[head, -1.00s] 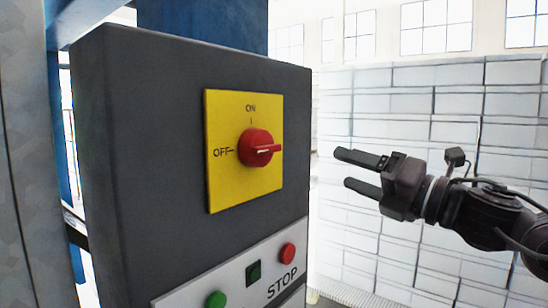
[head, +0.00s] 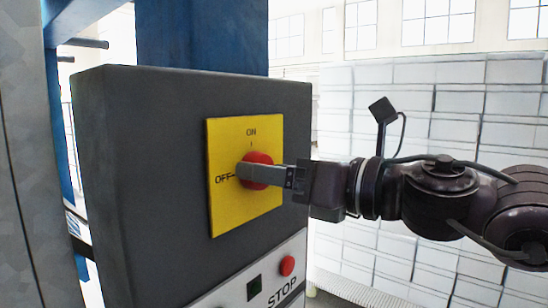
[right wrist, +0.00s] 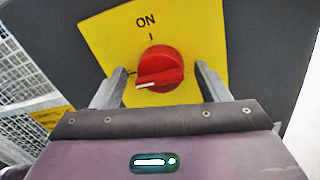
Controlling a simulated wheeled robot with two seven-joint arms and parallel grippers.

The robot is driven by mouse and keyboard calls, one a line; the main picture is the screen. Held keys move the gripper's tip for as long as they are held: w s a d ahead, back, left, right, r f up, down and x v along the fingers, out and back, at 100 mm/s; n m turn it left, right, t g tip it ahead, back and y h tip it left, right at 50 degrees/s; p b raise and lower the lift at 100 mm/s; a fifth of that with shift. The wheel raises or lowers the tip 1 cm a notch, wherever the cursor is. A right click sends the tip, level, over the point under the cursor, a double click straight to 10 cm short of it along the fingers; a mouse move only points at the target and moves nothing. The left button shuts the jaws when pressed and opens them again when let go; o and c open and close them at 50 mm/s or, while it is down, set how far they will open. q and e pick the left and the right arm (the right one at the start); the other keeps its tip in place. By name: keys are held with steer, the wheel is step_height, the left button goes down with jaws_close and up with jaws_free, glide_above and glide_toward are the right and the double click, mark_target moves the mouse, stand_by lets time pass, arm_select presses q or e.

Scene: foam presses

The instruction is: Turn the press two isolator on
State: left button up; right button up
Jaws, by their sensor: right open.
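The isolator is a red rotary knob (head: 261,158) on a yellow plate (head: 225,136) marked ON at the top and OFF at the left. In the right wrist view the knob (right wrist: 160,68) has its grip bar lying roughly sideways, in line with the OFF mark rather than ON. My right gripper (head: 243,172) is at the knob and hides part of it in the head view. In the right wrist view its open fingers (right wrist: 159,85) stand on either side of the knob, with visible gaps. No press number shows. My left gripper is not in view.
The plate sits on a dark grey control box (head: 150,160). A blue column (head: 200,35) stands behind. A white block wall (head: 430,110) is at the right.

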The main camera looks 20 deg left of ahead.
steer(key=shift+w, duration=0.1)
steer(key=c, duration=0.9)
steer(key=shift+a+f+m+t+b, duration=0.25)
steer(key=shift+m+b, duration=0.9)
steer(key=shift+m, duration=2)
steer(key=shift+d+f+m+t+b, duration=0.25)
steer(key=shift+m+b, duration=0.95)
steer(key=shift+m, duration=1.9)
steer(key=shift+a+r+m+t+b, duration=0.3)
steer(key=shift+m+b, duration=0.85)
steer(key=shift+m, duration=2)
steer(key=shift+d+f, duration=0.15)
steer(key=shift+f, duration=0.15)
